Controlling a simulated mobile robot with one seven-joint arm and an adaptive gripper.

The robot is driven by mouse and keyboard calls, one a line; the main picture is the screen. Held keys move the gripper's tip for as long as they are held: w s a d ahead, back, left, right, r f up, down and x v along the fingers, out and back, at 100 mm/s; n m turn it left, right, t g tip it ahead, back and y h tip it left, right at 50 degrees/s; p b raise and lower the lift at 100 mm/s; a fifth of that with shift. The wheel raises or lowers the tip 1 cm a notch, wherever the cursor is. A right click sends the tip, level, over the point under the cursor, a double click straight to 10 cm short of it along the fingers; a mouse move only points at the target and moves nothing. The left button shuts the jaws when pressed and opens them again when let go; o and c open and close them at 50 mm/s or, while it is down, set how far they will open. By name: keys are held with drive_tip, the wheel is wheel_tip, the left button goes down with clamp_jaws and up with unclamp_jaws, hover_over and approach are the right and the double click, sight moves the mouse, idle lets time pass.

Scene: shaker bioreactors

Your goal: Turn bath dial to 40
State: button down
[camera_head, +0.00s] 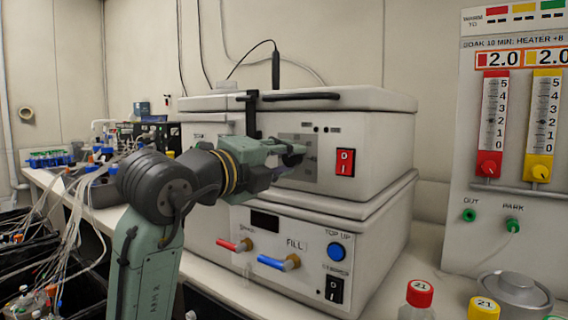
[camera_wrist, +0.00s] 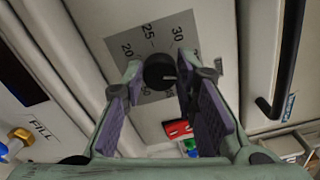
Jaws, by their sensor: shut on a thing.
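The bath dial is a round black knob (camera_wrist: 158,72) on a grey scale plate (camera_wrist: 192,24) in the wrist view. My gripper (camera_wrist: 160,76) is shut on the knob, one finger on each side. In the head view my gripper (camera_head: 292,152) reaches the front of the upper white bath unit (camera_head: 385,140) and hides the knob; part of the scale plate (camera_head: 312,142) shows behind it.
A red rocker switch (camera_head: 345,162) sits right of the dial. A black handle (camera_head: 300,96) runs along the lid above. Below are the fill panel's taps (camera_head: 290,263) and blue button (camera_head: 337,252). Bottles with red (camera_head: 419,293) and yellow (camera_head: 484,307) caps stand front right.

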drive_tip(key=m, duration=0.5)
drive_tip(key=shift+b, duration=0.3)
idle(0.4)
drive_tip(key=c, duration=1.3)
unclamp_jaws()
drive_tip(key=shift+s, duration=0.1)
drive_tip(key=v, duration=1.2)
